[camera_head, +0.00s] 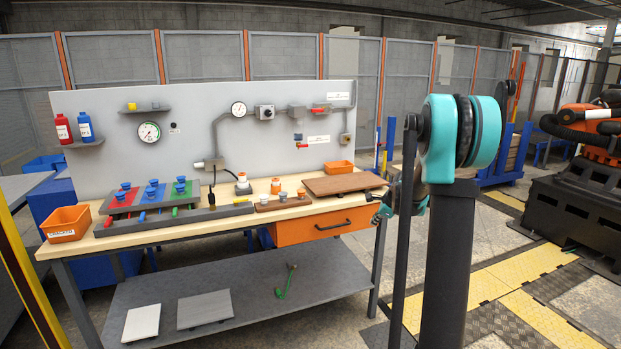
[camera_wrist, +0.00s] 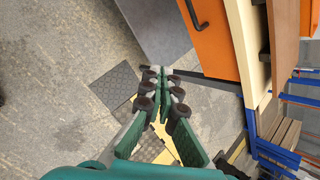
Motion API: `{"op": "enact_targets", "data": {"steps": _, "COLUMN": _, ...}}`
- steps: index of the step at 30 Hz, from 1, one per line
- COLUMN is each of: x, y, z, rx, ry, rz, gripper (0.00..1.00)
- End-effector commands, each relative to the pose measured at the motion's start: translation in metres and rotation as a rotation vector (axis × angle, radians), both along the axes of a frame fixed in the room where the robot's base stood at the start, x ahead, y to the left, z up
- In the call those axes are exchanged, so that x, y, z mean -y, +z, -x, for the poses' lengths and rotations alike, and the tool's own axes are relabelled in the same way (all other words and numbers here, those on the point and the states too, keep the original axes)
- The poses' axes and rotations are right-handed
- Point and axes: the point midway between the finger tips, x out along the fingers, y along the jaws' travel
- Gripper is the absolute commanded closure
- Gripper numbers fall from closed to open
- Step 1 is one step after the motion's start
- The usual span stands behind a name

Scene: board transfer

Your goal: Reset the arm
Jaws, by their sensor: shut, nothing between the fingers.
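My gripper shows in the wrist view (camera_wrist: 162,82) with its green fingers together and nothing between them. It points down past the workbench's front edge, over the floor. In the head view my arm's teal joint and dark links stand at the right of the workbench (camera_head: 160,240), and the gripper end is mostly hidden behind them. The orange drawer (camera_head: 325,225) under the bench top is shut. It also shows at the top of the wrist view (camera_wrist: 210,40). The gripper is apart from it.
On the bench stand an orange bin (camera_head: 66,223), red, green and blue trays with blue knobs, a brown board (camera_head: 344,184) and several small cups. A lower shelf (camera_head: 240,295) holds two flat plates and a green tool (camera_head: 286,281).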

Motion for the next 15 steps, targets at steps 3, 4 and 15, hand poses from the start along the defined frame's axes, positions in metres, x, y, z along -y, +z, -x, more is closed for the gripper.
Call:
{"op": "enact_targets", "data": {"steps": 3, "x": -0.022, "y": 0.007, "z": 0.057, "rx": 0.014, "ry": 0.202, "rz": 0.153, "gripper": 1.0}}
{"op": "enact_targets", "data": {"steps": 4, "x": -0.026, "y": 0.008, "z": 0.071, "rx": 0.017, "ry": 0.255, "rz": 0.192, "gripper": 1.0}}
{"op": "enact_targets", "data": {"steps": 15, "x": -0.064, "y": -0.007, "z": 0.247, "rx": 0.044, "ry": 0.917, "rz": 0.634, "gripper": 1.0}}
